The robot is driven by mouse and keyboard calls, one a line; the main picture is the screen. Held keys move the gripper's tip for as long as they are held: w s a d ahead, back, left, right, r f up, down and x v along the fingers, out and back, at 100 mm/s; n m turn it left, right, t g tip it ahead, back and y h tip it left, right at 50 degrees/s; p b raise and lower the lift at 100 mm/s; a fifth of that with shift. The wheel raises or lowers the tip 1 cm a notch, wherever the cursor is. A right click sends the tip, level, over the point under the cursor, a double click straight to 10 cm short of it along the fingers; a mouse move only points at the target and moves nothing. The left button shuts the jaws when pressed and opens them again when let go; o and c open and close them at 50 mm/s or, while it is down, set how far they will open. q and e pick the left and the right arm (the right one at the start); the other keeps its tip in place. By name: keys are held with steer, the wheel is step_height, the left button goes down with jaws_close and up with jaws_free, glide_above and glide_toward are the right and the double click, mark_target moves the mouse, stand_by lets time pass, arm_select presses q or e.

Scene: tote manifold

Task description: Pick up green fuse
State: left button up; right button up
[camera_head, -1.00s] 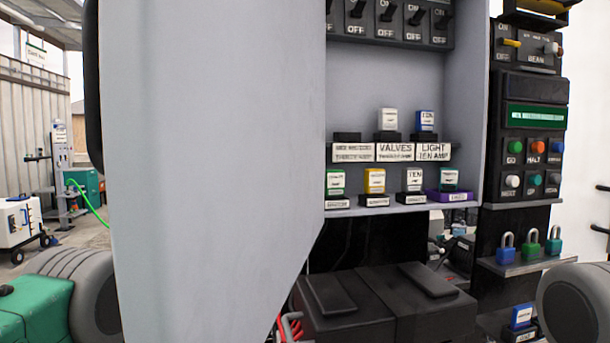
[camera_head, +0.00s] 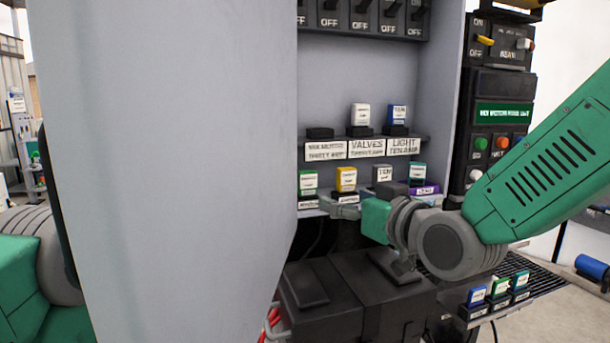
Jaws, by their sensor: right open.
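A fuse with a green top (camera_head: 308,181) stands upright on a black base at the left of the cabinet's lower shelf. A yellow fuse (camera_head: 346,179) stands to its right. A second green fuse (camera_head: 499,286) sits in the low fuse row at the lower right, between a blue fuse (camera_head: 476,295) and a teal fuse (camera_head: 520,281). My right gripper (camera_head: 340,209) is at the lower shelf's front edge, below the yellow fuse and right of the shelf's green-topped fuse. It is open; its fingers are small and partly hidden. My left gripper is out of view.
A large grey cabinet door (camera_head: 170,160) stands open and fills the left side. White and blue fuses stand on the upper shelf (camera_head: 421,139). A grey fuse (camera_head: 382,174) and a teal-topped fuse (camera_head: 417,172) stand right of the yellow one. Black boxes (camera_head: 335,300) lie below.

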mark_target(310, 174)
steer(key=w+a, duration=0.1)
steer(key=w, duration=0.1)
steer(key=w+a+r+p, duration=0.1)
steer(key=w, duration=0.2)
steer(key=w+a, duration=0.2)
steer(key=shift+w+r+p, duration=0.2)
steer(key=shift+r+p, duration=0.15)
steer(key=shift+p, duration=0.05)
steer(key=shift+w+a, duration=0.15)
steer(key=shift+a, duration=0.1)
steer(key=shift+w+a, duration=0.2)
steer(key=shift+a, duration=0.05)
steer(key=p+x, duration=0.2)
steer(key=x, duration=0.2)
steer(key=shift+w+r, duration=0.2)
steer(key=shift+w, duration=0.15)
steer(key=shift+a, duration=0.1)
steer(key=shift+c, duration=1.3)
steer(key=c, duration=1.1)
